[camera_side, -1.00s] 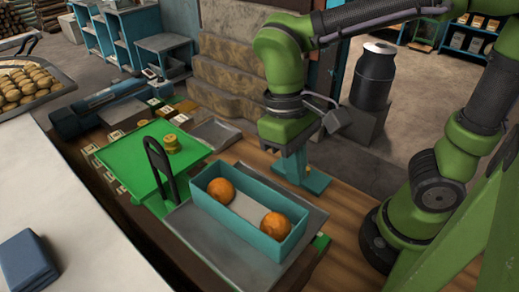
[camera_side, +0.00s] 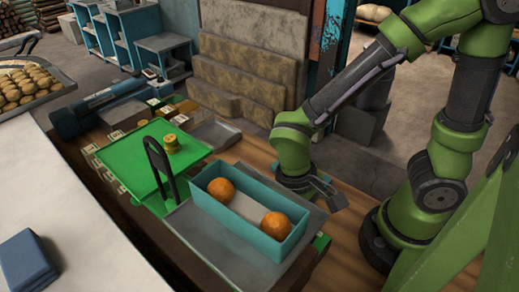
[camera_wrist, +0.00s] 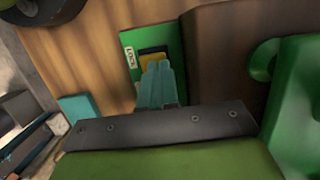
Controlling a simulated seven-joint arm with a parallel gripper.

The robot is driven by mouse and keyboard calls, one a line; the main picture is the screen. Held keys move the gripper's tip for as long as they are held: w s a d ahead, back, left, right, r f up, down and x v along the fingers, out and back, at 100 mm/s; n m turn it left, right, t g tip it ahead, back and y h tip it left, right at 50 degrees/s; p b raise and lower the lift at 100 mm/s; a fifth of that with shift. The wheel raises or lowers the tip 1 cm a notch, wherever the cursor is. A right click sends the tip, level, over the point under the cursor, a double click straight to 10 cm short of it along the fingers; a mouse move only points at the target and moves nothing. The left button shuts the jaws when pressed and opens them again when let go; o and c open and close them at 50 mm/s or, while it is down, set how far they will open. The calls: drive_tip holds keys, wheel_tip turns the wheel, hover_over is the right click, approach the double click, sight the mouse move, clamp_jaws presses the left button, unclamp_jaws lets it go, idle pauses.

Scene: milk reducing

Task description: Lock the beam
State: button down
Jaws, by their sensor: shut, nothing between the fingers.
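The balance has a green pan (camera_side: 140,155) at the left and a grey pan (camera_side: 190,230) at the right. A green panel labelled LOCK (camera_wrist: 130,57) with a yellow piece (camera_wrist: 152,51) shows in the wrist view. My gripper (camera_wrist: 158,66) is shut, its teal fingers together and empty. Its tips overlap the lower part of the panel, just below the yellow piece; I cannot tell if they touch. In the side view my gripper is low behind the teal box, its fingertips and the lock panel hidden.
A teal box (camera_side: 232,222) with two oranges (camera_side: 221,190) (camera_side: 275,225) stands on the grey pan, close to my wrist. A black loop handle (camera_side: 160,170) rises between the pans. Stone steps (camera_side: 235,90) stand behind.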

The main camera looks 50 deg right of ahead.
drive_tip(key=shift+f, duration=0.2)
drive_tip(key=shift+s+f, duration=0.25)
drive_tip(key=shift+f, duration=0.05)
drive_tip(key=shift+w, duration=0.1)
drive_tip(key=shift+w+d+r, duration=0.1)
drive_tip(key=shift+w+r, duration=0.05)
drive_tip(key=shift+w, duration=0.7)
drive_tip(key=shift+r, duration=0.15)
drive_tip(key=v, duration=1.3)
drive_tip(key=shift+r, duration=0.4)
